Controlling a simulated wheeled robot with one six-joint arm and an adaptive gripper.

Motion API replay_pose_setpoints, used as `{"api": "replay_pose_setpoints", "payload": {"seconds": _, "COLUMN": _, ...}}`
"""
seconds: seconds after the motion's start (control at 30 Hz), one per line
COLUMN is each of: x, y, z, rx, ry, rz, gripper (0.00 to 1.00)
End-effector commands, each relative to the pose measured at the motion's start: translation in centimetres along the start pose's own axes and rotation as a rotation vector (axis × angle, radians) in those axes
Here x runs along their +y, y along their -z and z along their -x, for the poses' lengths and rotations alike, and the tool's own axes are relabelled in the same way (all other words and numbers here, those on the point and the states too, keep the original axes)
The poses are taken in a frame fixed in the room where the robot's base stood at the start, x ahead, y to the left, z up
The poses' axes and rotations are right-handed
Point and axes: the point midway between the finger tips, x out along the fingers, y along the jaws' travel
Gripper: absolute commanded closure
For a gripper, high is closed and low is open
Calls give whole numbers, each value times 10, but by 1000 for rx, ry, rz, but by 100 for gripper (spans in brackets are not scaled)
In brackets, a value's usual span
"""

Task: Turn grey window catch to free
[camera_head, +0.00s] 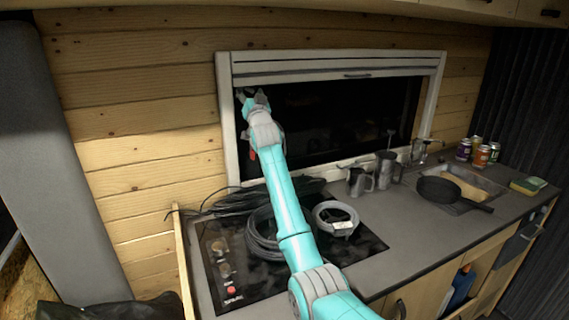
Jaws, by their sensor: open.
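The window (340,118) has a white frame and dark glass, with a rolled blind or cassette along its top. My gripper (243,92) is at the upper left corner of the window, close to the left frame post. It is small and dark here, and its fingers are open. The grey window catch cannot be made out for certain; my gripper and wrist cover that corner. A small red patch (252,154) shows lower down beside my arm at the left frame post. Whether my gripper touches anything cannot be told.
Below the window, a dark hob (350,246) carries coiled cables (262,240) and a grey coil (336,218). Metal jugs (359,182), a black pan (438,190), a sink (477,185), several cans (481,157) and a sponge (528,186) stand to the right. The counter's front middle is clear.

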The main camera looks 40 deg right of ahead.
Motion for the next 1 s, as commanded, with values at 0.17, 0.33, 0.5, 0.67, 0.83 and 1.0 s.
{"api": "replay_pose_setpoints", "payload": {"seconds": 0.17, "x": 1, "y": 0, "z": 0, "rx": -1, "ry": 24, "rz": 61, "gripper": 38}}
{"api": "replay_pose_setpoints", "payload": {"seconds": 0.33, "x": 2, "y": 0, "z": 0, "rx": -1, "ry": 47, "rz": 117, "gripper": 38}}
{"api": "replay_pose_setpoints", "payload": {"seconds": 0.5, "x": 2, "y": 0, "z": 0, "rx": -1, "ry": 69, "rz": 171, "gripper": 38}}
{"api": "replay_pose_setpoints", "payload": {"seconds": 0.67, "x": 3, "y": 0, "z": 0, "rx": -1, "ry": 89, "rz": 220, "gripper": 38}}
{"api": "replay_pose_setpoints", "payload": {"seconds": 0.83, "x": 2, "y": 0, "z": 0, "rx": 1, "ry": 110, "rz": 269, "gripper": 38}}
{"api": "replay_pose_setpoints", "payload": {"seconds": 1.0, "x": 5, "y": -1, "z": 20, "rx": 2, "ry": 116, "rz": 283, "gripper": 38}}
